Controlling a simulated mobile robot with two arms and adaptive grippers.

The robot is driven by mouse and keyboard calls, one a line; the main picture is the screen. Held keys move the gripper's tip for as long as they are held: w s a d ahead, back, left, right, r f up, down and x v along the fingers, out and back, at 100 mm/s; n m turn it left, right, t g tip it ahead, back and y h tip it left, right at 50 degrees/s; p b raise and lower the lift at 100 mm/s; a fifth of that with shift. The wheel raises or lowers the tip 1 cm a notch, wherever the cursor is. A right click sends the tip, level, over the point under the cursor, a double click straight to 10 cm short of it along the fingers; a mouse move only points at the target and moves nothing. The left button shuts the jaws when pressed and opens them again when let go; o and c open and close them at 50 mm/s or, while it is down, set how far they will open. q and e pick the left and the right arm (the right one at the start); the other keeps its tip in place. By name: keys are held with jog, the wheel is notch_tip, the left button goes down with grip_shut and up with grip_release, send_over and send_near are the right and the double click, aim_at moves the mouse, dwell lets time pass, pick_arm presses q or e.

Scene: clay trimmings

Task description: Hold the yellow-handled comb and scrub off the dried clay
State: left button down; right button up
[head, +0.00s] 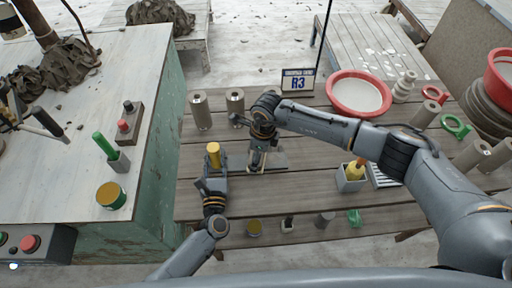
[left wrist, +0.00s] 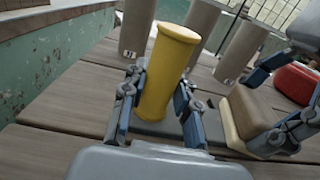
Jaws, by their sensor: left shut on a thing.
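The yellow-handled comb shows its yellow handle (head: 213,152) upright in my left gripper (head: 212,178). In the left wrist view the handle (left wrist: 165,72) stands between both fingers (left wrist: 160,112). The comb's lower end and any dried clay on it are hidden or too small to tell. My right gripper (head: 258,156) is just to the right, low over the table. In the left wrist view its fingers (left wrist: 272,108) are on either side of a brown block with a cream edge (left wrist: 248,110), close beside the comb.
The plank table (head: 300,195) holds grey cylinders (head: 201,112), a red-rimmed basin (head: 358,94), an R3 sign (head: 298,80) and a grey container with a yellow-topped item (head: 351,180). Small items line the front edge. A green-sided bench (head: 157,150) stands left.

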aim_at(263, 169)
jog(key=s, duration=0.3)
jog(key=shift+s+f, duration=0.1)
jog(key=shift+s, duration=0.05)
jog(key=shift+w+d, duration=0.2)
jog(key=shift+d, duration=0.95)
jog(key=shift+w, duration=3.1)
jog(key=shift+w+d, duration=0.15)
jog(key=shift+w, duration=0.05)
jog(key=shift+d, duration=0.8)
jog(key=shift+s+d, duration=0.15)
jog(key=shift+s, duration=3.25)
jog(key=shift+d, duration=0.95)
jog(key=shift+w, duration=3.4)
notch_tip(263, 169, up, 8)
jog(key=shift+r, duration=0.25)
